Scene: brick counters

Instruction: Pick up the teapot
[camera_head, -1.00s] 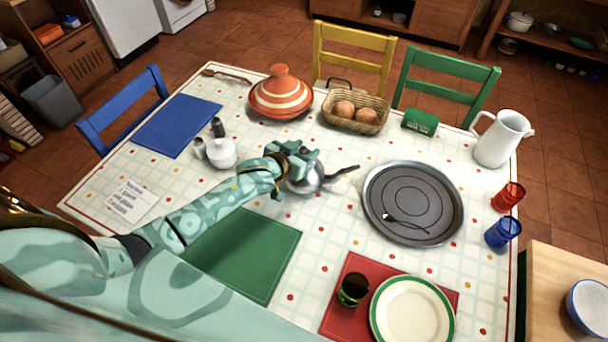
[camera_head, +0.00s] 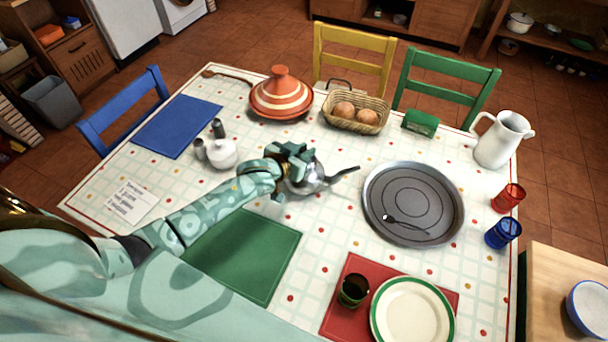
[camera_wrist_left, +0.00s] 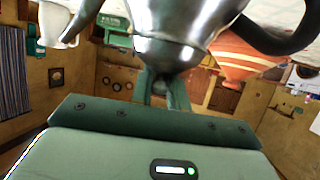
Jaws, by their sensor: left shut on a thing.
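The teapot (camera_head: 306,183) is shiny silver metal, near the middle of the table in the head view, with its spout (camera_head: 345,172) towards the right. My left gripper (camera_head: 294,159) is over its top and partly hides it. In the left wrist view the teapot (camera_wrist_left: 165,30) fills the upper middle, upside down, with a dark handle (camera_wrist_left: 275,40) on the right. The fingers of my left gripper (camera_wrist_left: 163,92) are shut at its lid knob. I cannot tell whether its base touches the table. My right gripper is not in view.
A round grey tray (camera_head: 375,210) with a fork lies right of the teapot. A white sugar bowl (camera_head: 222,155) stands left, an orange striped tagine (camera_head: 281,97) and a bread basket (camera_head: 357,123) behind. A green placemat (camera_head: 245,255) lies in front, bare.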

